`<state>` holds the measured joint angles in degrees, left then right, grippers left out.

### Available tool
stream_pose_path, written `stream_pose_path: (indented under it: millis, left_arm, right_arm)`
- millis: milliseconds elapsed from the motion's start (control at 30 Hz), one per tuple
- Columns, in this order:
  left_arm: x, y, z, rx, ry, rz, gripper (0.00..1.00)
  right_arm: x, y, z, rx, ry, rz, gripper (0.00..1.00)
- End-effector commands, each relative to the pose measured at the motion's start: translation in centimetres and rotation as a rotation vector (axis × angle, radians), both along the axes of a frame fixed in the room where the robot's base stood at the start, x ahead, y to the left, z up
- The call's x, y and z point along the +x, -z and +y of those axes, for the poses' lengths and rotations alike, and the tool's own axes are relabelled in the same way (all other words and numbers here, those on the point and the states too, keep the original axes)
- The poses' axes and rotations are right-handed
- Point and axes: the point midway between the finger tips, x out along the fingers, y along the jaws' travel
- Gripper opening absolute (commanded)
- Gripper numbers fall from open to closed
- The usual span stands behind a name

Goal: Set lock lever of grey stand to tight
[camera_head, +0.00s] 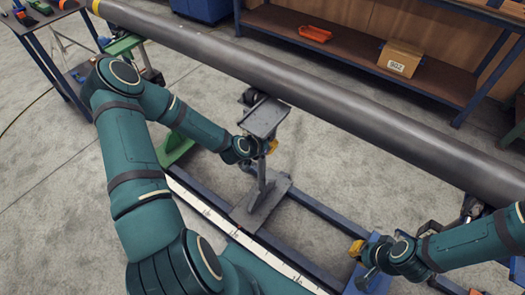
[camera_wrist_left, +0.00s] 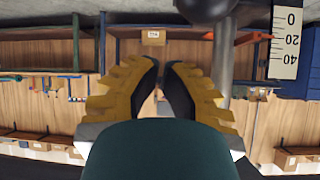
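In the left wrist view, my left gripper's yellow fingers (camera_wrist_left: 164,68) have a narrow gap between the tips, with nothing seen held. A grey post (camera_wrist_left: 222,55) and a dark round knob (camera_wrist_left: 205,8) show beyond them. I cannot make out the lock lever's position. My right gripper (camera_head: 357,248) is at lower right; its finger opening is unclear.
The long dark pipe crosses above the stand. Blue floor rails and a white scale strip (camera_head: 240,236) run near the stand's base. A blue part (camera_head: 372,262) is beside my right gripper. A shelf at the back holds a cardboard box (camera_head: 400,58) and an orange tray (camera_head: 315,34).

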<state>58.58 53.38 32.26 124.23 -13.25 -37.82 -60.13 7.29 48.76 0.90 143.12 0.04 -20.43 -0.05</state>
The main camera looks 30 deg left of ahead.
Motion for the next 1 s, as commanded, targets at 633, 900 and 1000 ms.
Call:
stream_pose_path:
  millis: [633,900,1000]
  left_arm:
    - [-2.9,1.9,0.9,0.0,-0.003,0.004,0.0]
    - [-3.0,2.3,1.0,-0.005,-0.005,-0.022,0.0]
    - [-3.0,2.5,1.0,-0.004,-0.005,-0.044,0.0]
  right_arm:
    - [0.2,0.7,0.0,0.0,0.001,-0.004,0.0]
    - [0.2,0.8,0.0,0.0,0.001,-0.004,0.0]
    - [0.2,0.9,0.0,0.0,0.001,-0.004,0.0]
